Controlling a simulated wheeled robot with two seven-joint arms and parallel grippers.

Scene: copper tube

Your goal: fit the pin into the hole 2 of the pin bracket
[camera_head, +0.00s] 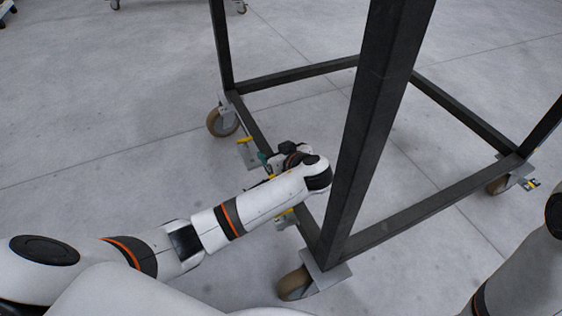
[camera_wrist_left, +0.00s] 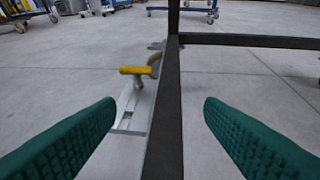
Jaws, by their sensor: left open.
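A pin with a yellow T-shaped handle (camera_wrist_left: 138,70) stands on a pale metal bracket (camera_wrist_left: 130,110) beside the dark frame bar in the left wrist view. In the head view the pin's yellow handle (camera_head: 244,140) and the bracket (camera_head: 249,158) show just left of the bar. I cannot tell which hole the pin is in. My left gripper (camera_wrist_left: 160,108) is open and empty, its green fingers spread either side of the bar, with the pin ahead and apart from them. In the head view my left gripper (camera_head: 265,159) is mostly hidden by its arm. My right gripper is out of view.
A black cart frame (camera_head: 437,207) on brown caster wheels (camera_head: 222,121) surrounds the work spot; a thick upright post (camera_head: 368,130) stands just right of my left arm. Another yellow part (camera_head: 284,213) shows below the arm.

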